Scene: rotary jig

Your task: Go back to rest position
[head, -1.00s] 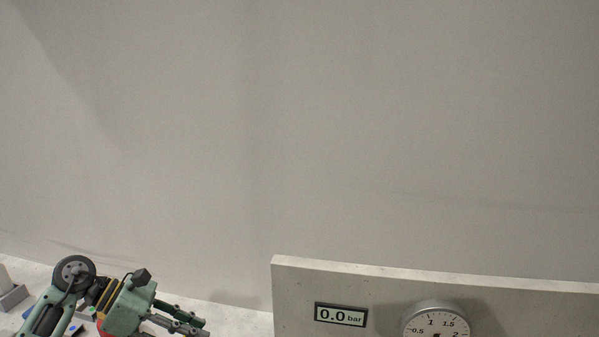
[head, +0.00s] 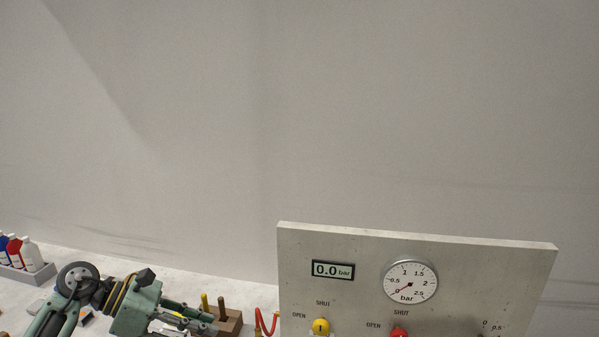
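My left gripper (head: 212,322) is at the lower left of the head view, its green body on the left and its dark fingers pointing right. The fingers are seen from an angle, so I cannot tell whether they are apart or closed. No object shows clearly between them. My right gripper is not in view.
A grey panel (head: 300,285) stands at the lower right, with a 0.0 bar display (head: 333,270), a round gauge (head: 410,282), a yellow knob (head: 321,326) and a red knob (head: 400,332).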

